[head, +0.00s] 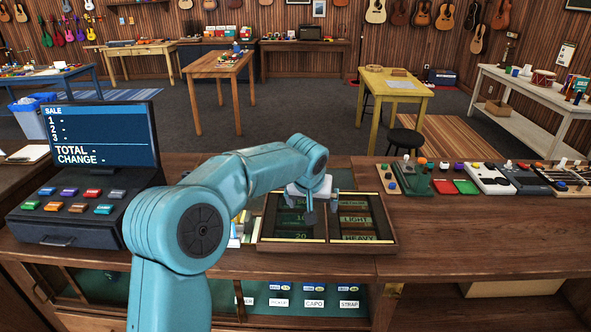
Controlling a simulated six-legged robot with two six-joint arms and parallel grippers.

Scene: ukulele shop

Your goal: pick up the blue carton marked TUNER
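No blue carton that I can read as TUNER shows in the head view. Under the counter top, a shelf front (330,309) carries white labels, among them CAPO and STRAP, with small blue-and-white packs above them. A label ending in ER (244,300) stands at the left of this row, its start hidden by my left arm. My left gripper (309,215) points down over a wooden tray (388,248) on the counter. I cannot tell whether its fingers are apart, and no held thing shows. My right gripper is out of view.
A cash register (82,170) stands at the left of the counter (450,235). The tray has compartments, some marked LIGHT and HEAVY. Small cartons (240,230) stand partly behind my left arm. Several pedals and boards (490,178) line the right back edge. The right front counter is clear.

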